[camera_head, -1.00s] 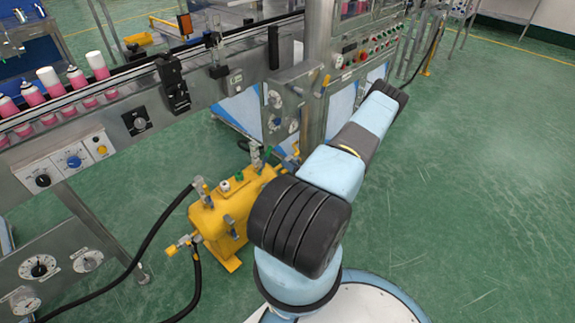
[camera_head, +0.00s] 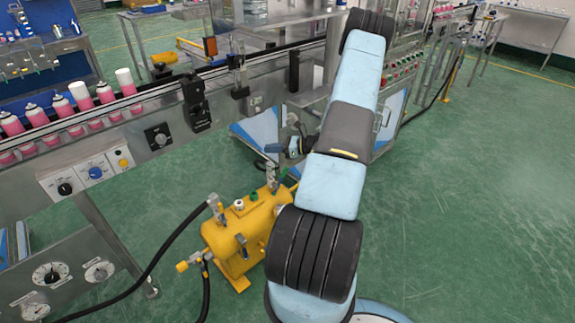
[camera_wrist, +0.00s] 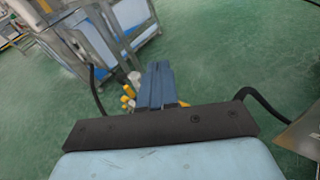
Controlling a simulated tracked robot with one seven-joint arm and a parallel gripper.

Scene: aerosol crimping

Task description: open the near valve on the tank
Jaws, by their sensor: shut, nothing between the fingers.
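The yellow tank (camera_head: 232,236) stands on the floor at lower centre in the head view. One valve fitting (camera_head: 214,205) is on its top left, where a black hose joins. Another fitting (camera_head: 183,265) sticks out at its left end, and one more (camera_head: 270,176) stands at its far end. Which way the handles point is too small to tell. My gripper (camera_head: 273,148) is above and beyond the tank's far end, apart from it. In the wrist view its blue fingers (camera_wrist: 157,84) are closed together and empty. Small yellow parts (camera_wrist: 128,100) show left of them, with most of the tank hidden.
The conveyor line (camera_head: 150,105) with pink cans runs behind the tank. A control panel (camera_head: 88,172) and gauges (camera_head: 47,273) are at left. A black hose (camera_head: 165,248) curves to the tank. Green floor (camera_head: 480,200) at right is clear.

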